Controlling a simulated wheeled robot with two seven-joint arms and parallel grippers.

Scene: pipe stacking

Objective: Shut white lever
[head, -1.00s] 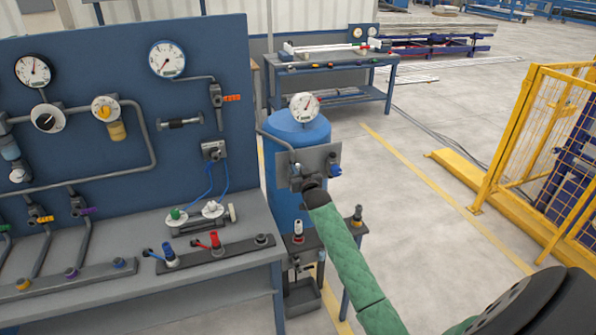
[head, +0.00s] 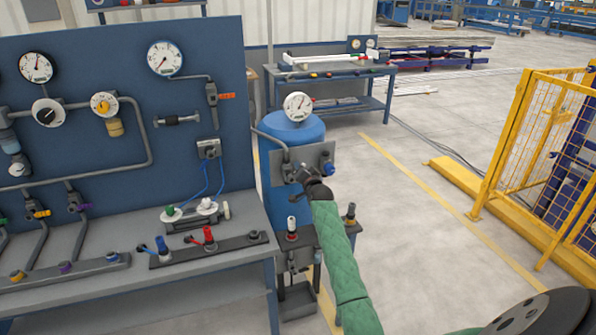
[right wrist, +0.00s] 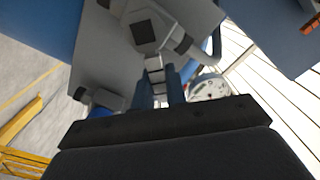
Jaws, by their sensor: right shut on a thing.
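A grey plate (head: 318,155) with valves stands in front of the blue tank (head: 282,140) in the head view. In the right wrist view the two dark fingers of my right gripper (right wrist: 165,88) are shut on a pale, narrow lever (right wrist: 154,72) below a grey valve body (right wrist: 145,28). Most of the lever is hidden between the fingers, and its white colour is hard to confirm. My left gripper is not in view.
A blue-handled valve (head: 327,168) is close beside my right gripper on the plate. A round gauge (head: 297,106) tops the tank. A small stand with a white-capped fitting (head: 292,224) is below. The workbench (head: 200,262) is left, a yellow fence (head: 520,150) right, with open floor between.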

